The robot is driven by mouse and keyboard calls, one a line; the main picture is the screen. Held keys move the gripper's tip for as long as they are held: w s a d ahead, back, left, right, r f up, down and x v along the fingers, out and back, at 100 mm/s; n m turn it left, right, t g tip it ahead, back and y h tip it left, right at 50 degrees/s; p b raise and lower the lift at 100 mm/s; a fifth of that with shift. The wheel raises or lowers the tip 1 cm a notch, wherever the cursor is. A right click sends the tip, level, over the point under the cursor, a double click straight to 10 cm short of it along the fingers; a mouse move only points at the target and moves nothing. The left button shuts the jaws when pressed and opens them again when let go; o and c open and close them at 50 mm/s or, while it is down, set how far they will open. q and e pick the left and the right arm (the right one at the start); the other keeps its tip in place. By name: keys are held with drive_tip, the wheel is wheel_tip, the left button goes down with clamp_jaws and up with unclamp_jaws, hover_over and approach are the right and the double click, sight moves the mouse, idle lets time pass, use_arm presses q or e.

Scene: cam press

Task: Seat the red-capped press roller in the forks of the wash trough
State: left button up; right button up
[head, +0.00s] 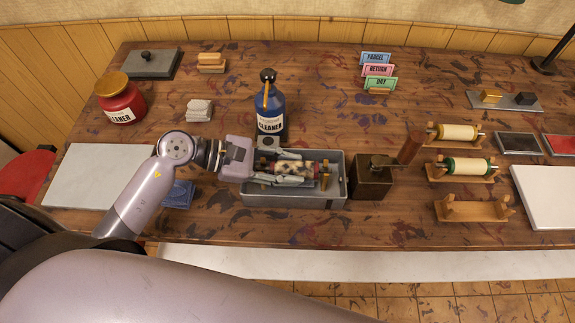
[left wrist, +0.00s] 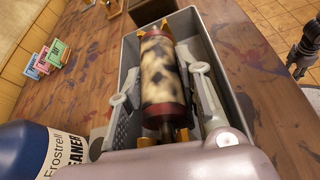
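The grey wash trough (head: 290,200) stands near the front middle of the table; its wall also shows in the left wrist view (left wrist: 240,105). The press roller (left wrist: 162,75), cream with dark blotches and dark red end caps, is inside the trough walls, lengthwise. Orange-yellow forks (left wrist: 182,134) show at its ends; whether it rests fully in them I cannot tell. My left gripper (left wrist: 168,80) reaches over the trough, its fingers open on either side of the roller, with gaps visible. A dark shape at the wrist view's right edge may be my right gripper (left wrist: 303,48); its fingers are unclear.
A blue cleaner bottle (head: 270,110) stands close behind the trough. A dark metal box with a wooden handle (head: 373,180) is just right of it. Rollers on wooden stands (head: 465,168) and an empty stand (head: 473,210) are farther right. A blue cloth (head: 179,194) lies left.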

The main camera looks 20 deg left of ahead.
use_arm(q)
drive_tip(key=o, duration=0.4)
drive_tip(key=shift+o, duration=0.2)
use_arm(e)
drive_tip(key=shift+d, duration=0.45)
use_arm(q)
drive_tip(key=shift+r+p, duration=0.25)
drive_tip(key=shift+p, duration=0.05)
drive_tip(key=b+v, duration=0.3)
drive_tip(key=v, duration=0.9)
use_arm(e)
wheel_tip(320, 180, down, 3)
drive_tip(key=shift+f, duration=0.1)
use_arm(q)
drive_tip(key=shift+f, duration=0.1)
use_arm(e)
drive_tip(key=shift+a, duration=0.15)
